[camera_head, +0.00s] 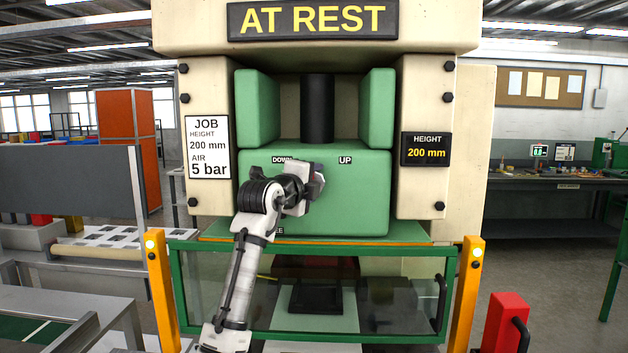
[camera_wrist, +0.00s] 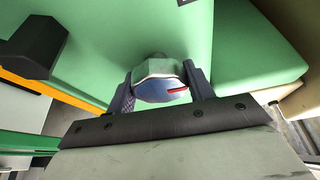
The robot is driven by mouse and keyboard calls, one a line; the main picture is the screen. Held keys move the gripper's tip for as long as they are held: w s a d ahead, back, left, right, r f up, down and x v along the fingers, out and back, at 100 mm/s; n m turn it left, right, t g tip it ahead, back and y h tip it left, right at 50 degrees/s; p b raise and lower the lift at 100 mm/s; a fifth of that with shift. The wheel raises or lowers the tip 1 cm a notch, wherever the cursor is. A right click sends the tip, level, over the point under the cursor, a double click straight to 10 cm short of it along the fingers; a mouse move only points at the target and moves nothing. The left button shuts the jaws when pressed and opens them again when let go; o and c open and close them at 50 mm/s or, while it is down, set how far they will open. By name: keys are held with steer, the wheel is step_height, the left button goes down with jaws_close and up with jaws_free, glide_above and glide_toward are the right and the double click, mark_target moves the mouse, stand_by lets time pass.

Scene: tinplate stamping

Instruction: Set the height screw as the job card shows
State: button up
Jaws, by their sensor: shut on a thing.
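The job card (camera_head: 208,147) on the press's left column reads height 200 mm and air 5 bar. The height display (camera_head: 426,149) on the right column reads 200 mm. In the wrist view, the height screw's faceted head (camera_wrist: 161,82), pale with a red mark, sits between the two fingers of my gripper (camera_wrist: 160,90), which are shut on it. In the head view my gripper (camera_head: 312,182) is at the green ram front (camera_head: 350,215), below the DOWN and UP labels (camera_head: 345,160). My wrist hides the screw there and part of the lower lettering.
The sign (camera_head: 312,19) above reads AT REST. A green-framed clear guard (camera_head: 250,300) stands below the ram between yellow posts (camera_head: 466,290). A dark knob (camera_wrist: 35,45) juts out at the left in the wrist view. A red box (camera_head: 503,325) stands at front right.

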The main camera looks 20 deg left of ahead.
steer(key=shift+s+a+r+m, duration=0.15)
steer(key=shift+r+m, duration=0.15)
steer(key=shift+r, duration=0.25)
steer(key=o, duration=0.9)
steer(key=shift+o, duration=0.2)
steer(key=shift+s+f, duration=0.1)
steer(key=shift+f, duration=0.1)
steer(key=shift+s+f, duration=0.1)
steer(key=s+a+r+b, duration=0.1)
steer(key=s+b, duration=0.4)
steer(key=s, duration=0.8)
steer(key=shift+s+a+r, duration=0.15)
steer(key=shift+s+a, duration=0.05)
steer(key=shift+s, duration=0.1)
